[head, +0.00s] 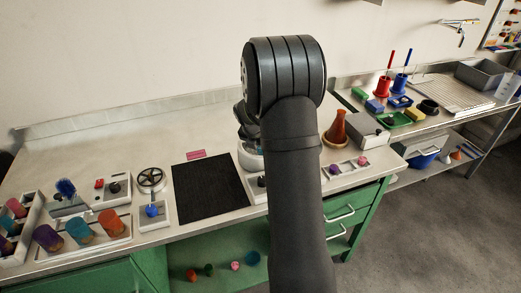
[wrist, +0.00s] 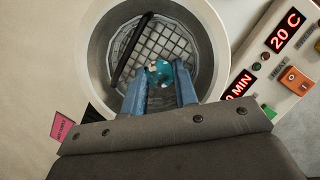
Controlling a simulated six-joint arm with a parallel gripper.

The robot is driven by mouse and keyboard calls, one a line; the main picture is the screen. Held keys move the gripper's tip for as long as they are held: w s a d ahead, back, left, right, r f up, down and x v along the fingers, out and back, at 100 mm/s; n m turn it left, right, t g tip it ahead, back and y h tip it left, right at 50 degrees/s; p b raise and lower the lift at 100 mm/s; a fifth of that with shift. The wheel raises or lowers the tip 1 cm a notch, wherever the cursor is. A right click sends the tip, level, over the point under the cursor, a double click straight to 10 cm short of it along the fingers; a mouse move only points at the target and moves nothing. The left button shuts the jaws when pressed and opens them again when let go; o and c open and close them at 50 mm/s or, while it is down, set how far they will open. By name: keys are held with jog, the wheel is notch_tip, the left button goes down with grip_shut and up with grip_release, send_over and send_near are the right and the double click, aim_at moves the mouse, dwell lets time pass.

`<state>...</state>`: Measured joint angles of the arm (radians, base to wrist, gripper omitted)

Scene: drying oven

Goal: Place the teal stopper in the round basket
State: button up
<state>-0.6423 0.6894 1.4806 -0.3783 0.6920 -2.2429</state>
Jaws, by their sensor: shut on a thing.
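The teal stopper (wrist: 159,73) is between the blue fingertips of my gripper (wrist: 160,84) in the wrist view. My gripper is shut on it. Beyond it is the round basket (wrist: 176,36), a wire mesh with a dark bar across its left part, inside a round white chamber (wrist: 212,50). The stopper overlaps the lower part of the mesh in the picture; I cannot tell whether it touches the basket. In the head view my arm hides my gripper, the stopper and the basket. Part of the white oven (head: 248,158) shows left of the arm.
A control panel (wrist: 285,60) with red displays stands right of the chamber. A pink label (wrist: 62,126) lies to its left. In the head view a black mat (head: 208,188) is left of the oven, and a brown flask (head: 338,128) is right of it. Several small coloured stoppers (head: 208,269) lie below.

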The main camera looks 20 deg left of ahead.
jog(key=shift+f, duration=0.65)
jog(key=shift+f, duration=0.1)
jog(key=o, duration=0.9)
jog(key=shift+o, duration=0.2)
jog(key=v, duration=1.2)
